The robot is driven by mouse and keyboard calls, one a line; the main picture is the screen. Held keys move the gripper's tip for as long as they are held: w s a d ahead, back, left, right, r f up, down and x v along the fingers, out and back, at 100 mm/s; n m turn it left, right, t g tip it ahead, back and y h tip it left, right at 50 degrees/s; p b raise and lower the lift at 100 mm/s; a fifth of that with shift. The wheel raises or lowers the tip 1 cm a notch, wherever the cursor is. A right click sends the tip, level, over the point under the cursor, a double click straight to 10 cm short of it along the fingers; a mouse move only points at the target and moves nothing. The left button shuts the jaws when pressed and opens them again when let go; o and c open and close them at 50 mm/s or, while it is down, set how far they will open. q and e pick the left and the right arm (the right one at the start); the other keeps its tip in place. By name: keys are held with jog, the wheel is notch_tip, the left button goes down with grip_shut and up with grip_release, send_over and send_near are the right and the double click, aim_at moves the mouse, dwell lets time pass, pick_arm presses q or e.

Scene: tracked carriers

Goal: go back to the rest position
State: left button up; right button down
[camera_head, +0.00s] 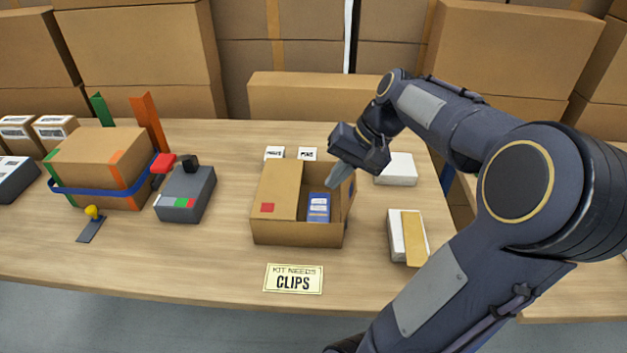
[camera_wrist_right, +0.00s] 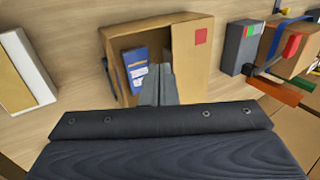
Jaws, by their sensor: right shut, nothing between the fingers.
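My right gripper (camera_head: 336,178) is above the right rear part of an open cardboard box (camera_head: 285,233). Its fingers are together with nothing between them, and they also show in the right wrist view (camera_wrist_right: 157,88). A blue packet (camera_head: 318,207) lies inside the box, in the part that the left flap leaves uncovered; it also shows in the right wrist view (camera_wrist_right: 135,72). I cannot tell whether the fingertips are below the box rim. My left gripper is not in view.
A sign reading "KIT NEEDS CLIPS" (camera_head: 293,279) lies in front of the box. White boxes (camera_head: 397,170) and (camera_head: 396,233) stand at right. A grey device (camera_head: 186,194) and a strapped carton (camera_head: 101,163) stand at left. Large cartons (camera_head: 140,45) line the back.

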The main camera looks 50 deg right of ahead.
jog(key=shift+s+d+r, duration=0.2)
jog(key=shift+s+d, duration=0.2)
jog(key=shift+s, duration=0.05)
jog(key=shift+a, duration=0.1)
jog(key=s+a+f+n+p, duration=0.1)
jog(key=s+a+n+p, duration=0.1)
jog(key=a, duration=0.9)
jog(key=s+a+n+t+p, duration=0.1)
jog(key=s+a+n, duration=0.4)
jog(key=a, duration=0.6)
jog(key=shift+s+a+f+n+p, duration=0.15)
jog(key=shift+f+n+p, duration=0.25)
jog(key=shift+n+p, duration=0.25)
